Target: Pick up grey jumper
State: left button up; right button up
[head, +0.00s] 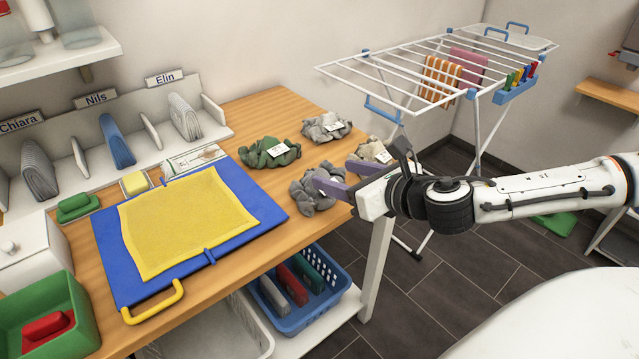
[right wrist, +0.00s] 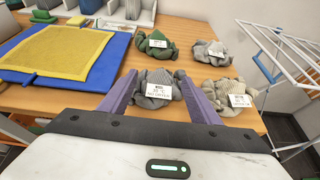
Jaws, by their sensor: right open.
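A crumpled dark grey garment, which looks like the grey jumper (head: 308,195), lies on the wooden table near its right edge. In the right wrist view the grey jumper (right wrist: 153,77) carries a white label and lies between the two purple fingers. My right gripper (head: 334,172) is open, with its fingers at the garment, one on each side; it also shows in the right wrist view (right wrist: 157,75). I cannot tell whether the fingers touch the cloth. My left gripper is not in view.
A green garment (head: 262,153), a light grey one (head: 326,126) and a beige one (head: 372,149) lie close by. A blue board (head: 268,206) with a yellow cloth (head: 185,222) lies left. A drying rack (head: 400,75) stands behind right. A blue basket (head: 335,302) sits below the table.

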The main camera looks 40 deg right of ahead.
aim_at(319, 168)
jog(key=x, duration=0.4)
jog(key=p+x, duration=0.1)
jog(key=x, duration=0.3)
jog(key=shift+w+d+f, duration=0.1)
jog(key=shift+w+d, duration=0.05)
jog(key=shift+d, duration=0.05)
grip_shut()
